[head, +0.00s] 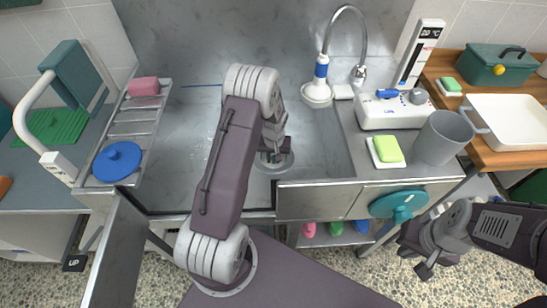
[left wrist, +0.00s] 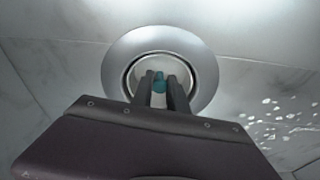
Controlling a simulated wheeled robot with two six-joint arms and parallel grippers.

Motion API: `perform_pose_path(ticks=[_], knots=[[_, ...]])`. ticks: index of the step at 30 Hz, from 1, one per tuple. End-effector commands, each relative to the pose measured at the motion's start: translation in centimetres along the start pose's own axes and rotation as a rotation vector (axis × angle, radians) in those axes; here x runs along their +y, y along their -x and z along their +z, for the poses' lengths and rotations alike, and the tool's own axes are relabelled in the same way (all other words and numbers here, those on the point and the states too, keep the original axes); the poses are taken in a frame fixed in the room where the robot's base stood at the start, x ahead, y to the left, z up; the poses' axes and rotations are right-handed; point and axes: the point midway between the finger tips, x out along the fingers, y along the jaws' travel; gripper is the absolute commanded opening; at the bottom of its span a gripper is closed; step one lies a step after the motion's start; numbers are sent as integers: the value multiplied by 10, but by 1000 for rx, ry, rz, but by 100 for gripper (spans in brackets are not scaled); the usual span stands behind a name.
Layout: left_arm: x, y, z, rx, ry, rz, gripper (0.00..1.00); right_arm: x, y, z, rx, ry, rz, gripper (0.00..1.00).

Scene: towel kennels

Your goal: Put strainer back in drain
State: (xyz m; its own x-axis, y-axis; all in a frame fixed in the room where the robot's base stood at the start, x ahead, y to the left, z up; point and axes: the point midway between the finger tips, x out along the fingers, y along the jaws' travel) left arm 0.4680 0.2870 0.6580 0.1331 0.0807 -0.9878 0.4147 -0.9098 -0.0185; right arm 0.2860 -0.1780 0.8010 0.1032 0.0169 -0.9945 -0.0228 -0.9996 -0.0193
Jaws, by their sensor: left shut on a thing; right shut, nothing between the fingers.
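The drain is a round metal ring in the sink floor, at mid-picture in the head view (head: 284,166) and at the top centre in the left wrist view (left wrist: 118,68). My left gripper (left wrist: 163,88) points down at the drain and is shut on the strainer's teal knob (left wrist: 160,83). A pale part of the strainer shows inside the ring; whether it is seated or just above cannot be told. In the head view my left arm and gripper (head: 273,150) partly cover the drain. My right gripper (head: 424,270) is shut and empty, low at the right, away from the sink.
A rack on the sink's left holds a blue lid (head: 117,161) and a pink block (head: 143,87). A faucet (head: 318,92) stands behind the drain. On the right counter are a green soap (head: 387,148), a grey mug (head: 440,138) and a white device (head: 395,110).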

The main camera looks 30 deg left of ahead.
Motion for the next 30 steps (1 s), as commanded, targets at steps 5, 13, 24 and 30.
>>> perform_pose_path(ticks=[5, 13, 24, 30], knots=[[0, 0, 0, 0, 0, 0, 0, 0, 0, 0, 0, 0, 0, 0], [0, 0, 0, 0, 0, 0, 44, 0, 0, 0, 0, 0, 0, 0], [0, 34, -2, 4, 0, 1, 44, 0, 10, -1, 0, 0, 0, 0], [0, 76, -1, 3, 0, 1, 44, 0, 18, -2, 0, 0, 0, 0]])
